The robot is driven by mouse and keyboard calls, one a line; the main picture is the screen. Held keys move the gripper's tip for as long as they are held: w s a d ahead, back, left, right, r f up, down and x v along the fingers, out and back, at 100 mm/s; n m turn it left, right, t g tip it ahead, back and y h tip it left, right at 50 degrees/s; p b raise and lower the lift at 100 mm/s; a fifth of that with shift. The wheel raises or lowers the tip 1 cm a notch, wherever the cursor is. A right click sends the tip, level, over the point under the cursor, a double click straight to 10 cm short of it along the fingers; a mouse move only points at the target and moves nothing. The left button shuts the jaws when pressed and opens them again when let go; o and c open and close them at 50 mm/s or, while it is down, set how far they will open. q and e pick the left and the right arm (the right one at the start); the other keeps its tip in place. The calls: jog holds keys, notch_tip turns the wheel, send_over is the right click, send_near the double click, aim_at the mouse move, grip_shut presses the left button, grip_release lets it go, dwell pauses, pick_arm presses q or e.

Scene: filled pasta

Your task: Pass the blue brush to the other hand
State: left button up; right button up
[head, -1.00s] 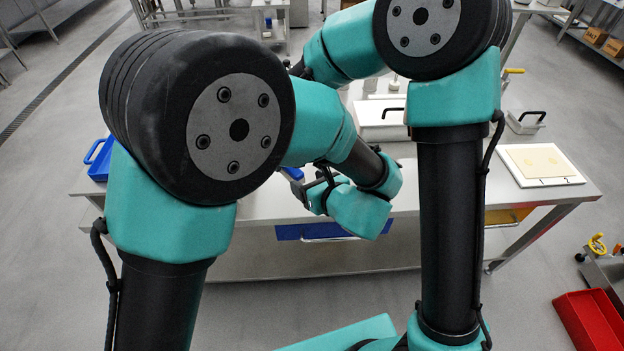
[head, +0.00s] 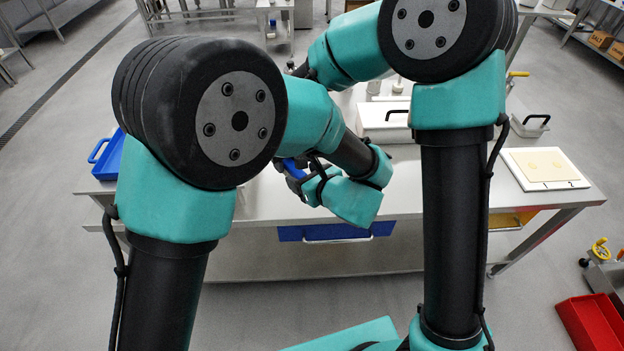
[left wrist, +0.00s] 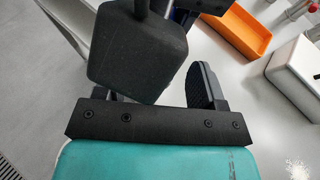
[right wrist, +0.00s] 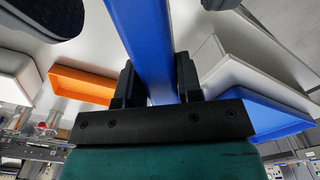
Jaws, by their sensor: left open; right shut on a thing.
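The blue brush shows as a long blue handle (right wrist: 145,45) in the right wrist view, where my right gripper (right wrist: 160,80) is shut on it. In the head view a small blue piece of the brush (head: 293,169) shows beside my left gripper (head: 302,182). My left gripper is open, with one finger plain in the left wrist view; a dark block (left wrist: 138,52) hides the other side. I cannot tell what that block is. The brush's far end is out of view, and my left arm hides my right gripper in the head view.
A steel table (head: 250,205) lies under the arms. A blue tray (head: 106,158) is at its left end, a white lidded box (head: 384,122) towards the middle, and a white board with pale dough (head: 545,168) on the right. An orange tray (left wrist: 235,30) shows in the left wrist view.

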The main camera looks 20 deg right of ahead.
aim_at(297, 173)
pick_arm(q)
jog(key=shift+x, duration=1.65)
jog(key=shift+c, duration=0.5)
jog(key=c, duration=0.9)
pick_arm(e)
jog(key=o, duration=1)
jog(key=shift+r, duration=0.1)
